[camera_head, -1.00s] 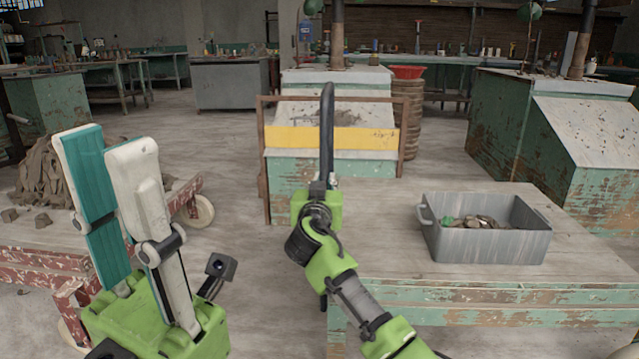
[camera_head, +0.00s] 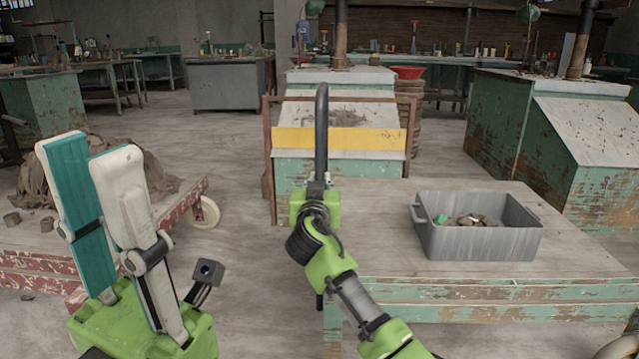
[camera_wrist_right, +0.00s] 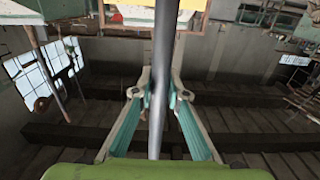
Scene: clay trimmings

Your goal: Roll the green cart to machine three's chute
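The green cart (camera_head: 480,290) stands in front of me, its worn green side facing me. A dark curved handle bar (camera_head: 322,130) rises at its left end, seen nearly edge-on. My right gripper (camera_head: 318,190) is at this bar; its fingers are mostly hidden in the head view. In the right wrist view, the right gripper (camera_wrist_right: 160,92) has its fingers closed around a grey bar (camera_wrist_right: 164,45). My left gripper (camera_head: 88,150) is raised at the left, open and empty. Worn green machines stand ahead (camera_head: 340,168) and at right (camera_head: 590,140); I can read no numbers on them.
A grey bin (camera_head: 485,243) with clay scraps rides on the cart. A rusty frame with a yellow panel (camera_head: 340,138) stands before the middle machine. A red cart (camera_head: 35,262) with clay is close at left. Bare floor (camera_head: 225,260) lies between the carts.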

